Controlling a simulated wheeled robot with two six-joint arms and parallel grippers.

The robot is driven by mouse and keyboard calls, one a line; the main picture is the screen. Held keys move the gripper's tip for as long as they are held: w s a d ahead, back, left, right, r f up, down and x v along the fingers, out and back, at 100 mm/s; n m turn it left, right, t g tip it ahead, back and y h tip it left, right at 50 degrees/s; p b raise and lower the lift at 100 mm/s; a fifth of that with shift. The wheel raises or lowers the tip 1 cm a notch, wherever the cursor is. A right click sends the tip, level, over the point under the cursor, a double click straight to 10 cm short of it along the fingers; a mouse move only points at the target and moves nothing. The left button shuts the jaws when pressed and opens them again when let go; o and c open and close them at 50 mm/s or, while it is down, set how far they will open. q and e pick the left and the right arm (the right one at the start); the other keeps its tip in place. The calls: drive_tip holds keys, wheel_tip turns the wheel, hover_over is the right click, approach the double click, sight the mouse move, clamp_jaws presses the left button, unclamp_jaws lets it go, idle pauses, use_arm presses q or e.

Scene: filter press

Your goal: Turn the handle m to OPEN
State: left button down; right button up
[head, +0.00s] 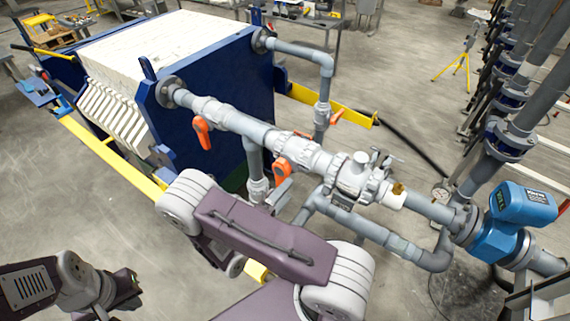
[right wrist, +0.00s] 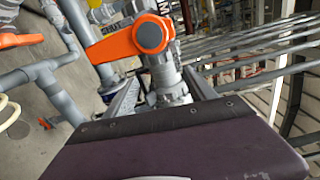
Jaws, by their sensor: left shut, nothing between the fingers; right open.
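Several orange valve handles sit on the grey pipework. One orange handle (head: 280,168) is on the middle valve, close to my right gripper (head: 291,200). Another handle (head: 202,133) hangs on the pipe further left. No letter m is readable, so I cannot tell which handle it names. In the right wrist view, an orange handle (right wrist: 138,38) shows just ahead of my open right gripper (right wrist: 160,82), with valve parts between its fingers. I see no clear contact. My left gripper (head: 131,284) is shut and empty at the lower left, away from the pipes.
The blue press frame with white plates (head: 225,100) stands behind the pipes. A yellow rail (head: 110,155) runs along its left side. A blue flow meter (head: 510,220) is at the right. Open floor (head: 70,200) lies at the left.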

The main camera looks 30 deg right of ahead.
sight(280, 182)
drive_tip(key=w+f+m+b, duration=0.1)
drive_tip(key=w+m+b, duration=0.1)
drive_tip(key=m+b, duration=0.3)
drive_tip(key=w+f+m+b, duration=0.2)
drive_tip(key=m+b, duration=0.4)
drive_tip(key=b, duration=0.1)
drive_tip(key=w+f+m+b, duration=0.2)
drive_tip(key=m+b, duration=0.4)
drive_tip(key=shift+w+a+f, duration=0.2)
drive_tip(key=shift+a+f, duration=0.05)
drive_tip(key=x, duration=0.4)
drive_tip(key=shift+d+f, duration=0.1)
drive_tip(key=shift+d, duration=0.3)
drive_tip(key=shift+w+d, duration=0.2)
drive_tip(key=shift+d, duration=0.2)
drive_tip(key=shift+a, duration=0.15)
